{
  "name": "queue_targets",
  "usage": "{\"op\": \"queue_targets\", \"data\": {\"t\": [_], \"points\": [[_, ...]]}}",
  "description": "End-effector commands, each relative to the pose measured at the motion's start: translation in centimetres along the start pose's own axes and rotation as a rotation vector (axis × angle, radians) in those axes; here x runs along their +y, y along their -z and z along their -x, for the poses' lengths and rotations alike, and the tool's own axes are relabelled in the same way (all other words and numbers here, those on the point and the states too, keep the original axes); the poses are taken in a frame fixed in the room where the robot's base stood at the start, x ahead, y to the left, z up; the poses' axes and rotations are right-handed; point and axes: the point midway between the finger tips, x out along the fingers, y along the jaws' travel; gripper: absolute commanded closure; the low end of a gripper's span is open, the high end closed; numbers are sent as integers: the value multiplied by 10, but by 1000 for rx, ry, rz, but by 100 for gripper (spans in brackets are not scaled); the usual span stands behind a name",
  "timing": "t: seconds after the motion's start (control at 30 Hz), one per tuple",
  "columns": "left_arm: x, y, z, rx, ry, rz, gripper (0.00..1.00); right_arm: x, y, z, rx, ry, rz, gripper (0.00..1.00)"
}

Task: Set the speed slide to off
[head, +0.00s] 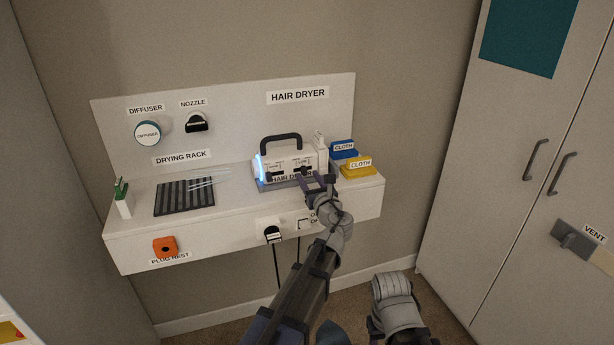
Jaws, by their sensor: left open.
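The hair dryer (268,162) is a white box-like unit with a dark carry handle and a blue-lit left end. It sits on the white shelf below the HAIR DRYER sign. Two small dark slides show on its front, a left one (273,170) and a right one (303,168). Their labels are too small to read, so I cannot tell which is the speed slide or its setting. My left gripper (316,181) is open just in front of the dryer's right part, close to the right slide. I cannot tell whether it touches.
A white bottle (320,145), a blue cloth (343,149) and a yellow cloth (358,167) stand right of the dryer. A dark drying rack (184,197) lies left. A plug with cords (272,234) is on the shelf front (210,240). The shelf between rack and dryer looks mostly clear.

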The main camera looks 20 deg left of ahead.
Motion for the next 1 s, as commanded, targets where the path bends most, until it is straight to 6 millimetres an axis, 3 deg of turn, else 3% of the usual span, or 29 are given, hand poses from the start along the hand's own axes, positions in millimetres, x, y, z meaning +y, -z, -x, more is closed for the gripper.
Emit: {"op": "queue_targets", "data": {"t": [0.2,0.53,0.9,1.0], "points": [[0,0,-19,0,-1,1,50,0,0,0,0,0,0,50],[0,0,-20,0,0,1,51,0,0,0,0,0,0,50],[0,0,-20,1,0,1,93,0,0,0,0,0,0,50],[0,0,-20,1,0,1,100,0,0,0,0,0,0,50]]}}
